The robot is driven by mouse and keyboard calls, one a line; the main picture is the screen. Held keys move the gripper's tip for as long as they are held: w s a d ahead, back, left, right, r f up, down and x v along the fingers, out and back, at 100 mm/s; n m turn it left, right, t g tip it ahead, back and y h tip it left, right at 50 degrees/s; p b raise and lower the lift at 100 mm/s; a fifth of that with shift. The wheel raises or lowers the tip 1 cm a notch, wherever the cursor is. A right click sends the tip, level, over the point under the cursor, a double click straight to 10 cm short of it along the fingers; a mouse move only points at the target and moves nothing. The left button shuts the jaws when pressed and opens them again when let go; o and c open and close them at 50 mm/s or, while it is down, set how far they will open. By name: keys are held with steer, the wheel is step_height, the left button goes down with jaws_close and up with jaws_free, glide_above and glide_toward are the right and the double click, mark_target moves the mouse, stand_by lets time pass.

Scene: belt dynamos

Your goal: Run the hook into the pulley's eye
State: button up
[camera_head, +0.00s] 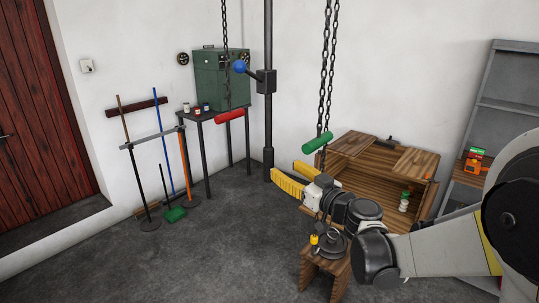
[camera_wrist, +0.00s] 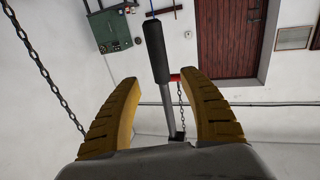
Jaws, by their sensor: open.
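My gripper (camera_head: 288,178) is open, its yellow fingers apart and pointing left, above the floor and left of the wooden chest. Its fingers also frame the wrist view (camera_wrist: 180,100), with nothing held between them. A dark round piece with an upright part, perhaps the pulley (camera_head: 331,246), sits on a small wooden stool (camera_head: 322,264) below my wrist. A small yellow piece (camera_head: 314,240) stands beside it. Neither a hook nor an eye can be made out for certain.
Chains hang with a red handle (camera_head: 230,115) and a green handle (camera_head: 317,142); the green one is close above my gripper. A black post (camera_head: 268,120) with a blue-knobbed lever stands behind. A wooden chest (camera_head: 377,181) is at right.

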mark_target(272, 160)
steer(key=x, duration=0.9)
steer(key=shift+b, duration=0.3)
steer(key=shift+s, duration=0.1)
jaws_close()
